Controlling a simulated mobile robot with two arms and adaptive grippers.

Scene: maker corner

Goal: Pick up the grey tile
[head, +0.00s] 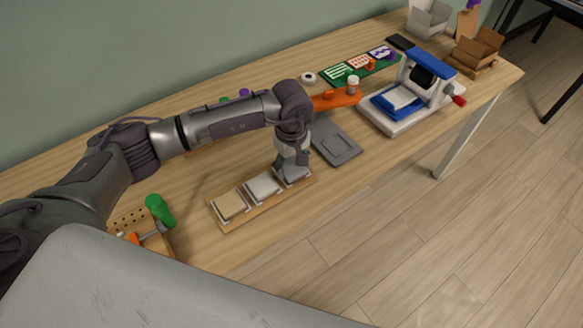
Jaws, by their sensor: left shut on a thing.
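A wooden tray (245,211) near the table's front edge bears a row of tiles on small stands. The tan tile (230,204) is at the left and a pale, whitish tile (262,186) is in the middle. The grey tile (293,175) is at the right end. My left gripper (290,171) points down at that right end and is shut on the grey tile, partly hiding it. I cannot tell whether the tile is clear of its stand. My right gripper is not in view.
A flat grey plate (336,142) lies just right of my left gripper. An orange piece (335,101) with a small jar (353,84) is behind it. A blue and white press (412,97) stands right. A tool rack (150,235) is at front left.

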